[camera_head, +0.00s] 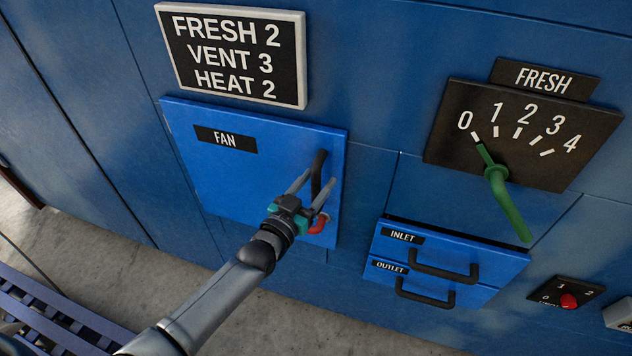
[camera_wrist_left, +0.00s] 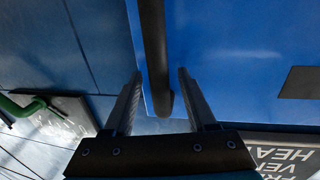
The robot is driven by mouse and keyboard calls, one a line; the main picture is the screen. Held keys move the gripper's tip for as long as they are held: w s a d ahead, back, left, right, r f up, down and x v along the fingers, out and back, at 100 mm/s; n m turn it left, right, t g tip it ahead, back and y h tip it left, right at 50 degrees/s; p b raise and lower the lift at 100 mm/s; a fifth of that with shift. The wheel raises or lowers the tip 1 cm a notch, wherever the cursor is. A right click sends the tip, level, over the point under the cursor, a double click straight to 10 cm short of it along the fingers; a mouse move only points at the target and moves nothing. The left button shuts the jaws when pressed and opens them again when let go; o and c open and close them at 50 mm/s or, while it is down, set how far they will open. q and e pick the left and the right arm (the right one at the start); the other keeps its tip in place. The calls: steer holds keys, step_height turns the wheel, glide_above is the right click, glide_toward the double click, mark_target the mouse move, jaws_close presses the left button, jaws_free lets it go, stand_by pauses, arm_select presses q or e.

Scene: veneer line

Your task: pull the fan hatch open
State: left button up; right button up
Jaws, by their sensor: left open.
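The fan hatch (camera_head: 240,175) is a bright blue panel with a black FAN label, and it looks closed against the blue wall. Its black bar handle (camera_head: 319,170) is near its right edge. My left gripper (camera_head: 316,180) is open at the handle, one finger on each side. In the left wrist view the handle (camera_wrist_left: 154,45) runs between the two spread fingers (camera_wrist_left: 160,76), with gaps showing on both sides. A red part (camera_head: 318,224) shows low on the hatch, partly hidden by my gripper. My right gripper is not in view.
A sign (camera_head: 232,55) reading FRESH 2, VENT 3, HEAT 2 is above the hatch. To the right are a FRESH dial (camera_head: 560,125) with a green lever (camera_head: 508,200) near 0, INLET (camera_head: 455,250) and OUTLET (camera_head: 385,275) drawers with black handles, and a small red knob (camera_head: 568,301).

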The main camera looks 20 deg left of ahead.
arm_select(q)
steer(key=shift+c, duration=0.2)
jaws_close()
stand_by(1.1)
